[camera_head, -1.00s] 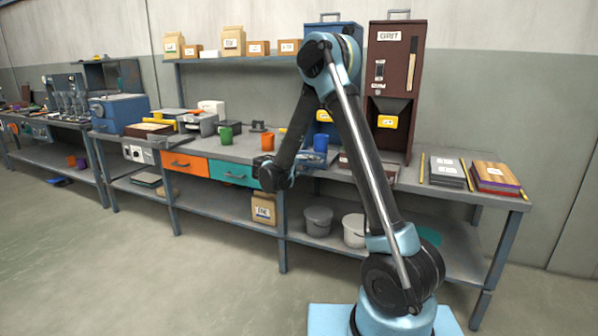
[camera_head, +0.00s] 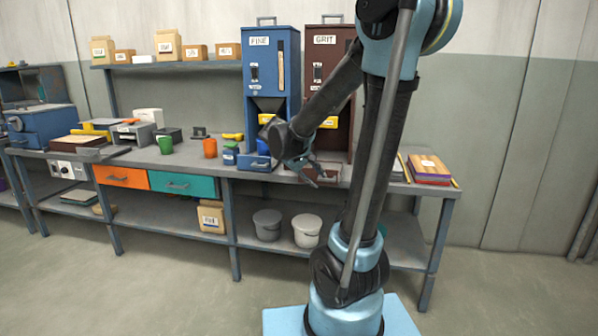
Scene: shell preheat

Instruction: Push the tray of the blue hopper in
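The blue hopper (camera_head: 262,55), labelled FINE, stands on the bench at the back, left of the brown hopper. Its blue tray (camera_head: 257,164) shows at its foot and reaches forward over the bench top. How far the tray is out is hard to tell, as my arm covers part of it. A blue cup (camera_head: 262,147) is at the hopper's base above the tray. My gripper (camera_head: 322,177) is in front of the brown hopper's foot, to the right of the blue tray and apart from it. Its fingers look spread with nothing between them.
The brown GRIT hopper (camera_head: 319,60) stands to the right, with a brown tray (camera_head: 328,171) at its foot. A small blue container (camera_head: 230,154), an orange cup (camera_head: 210,148) and a green cup (camera_head: 165,145) stand left of the blue tray. Stacked boards (camera_head: 428,168) lie at right.

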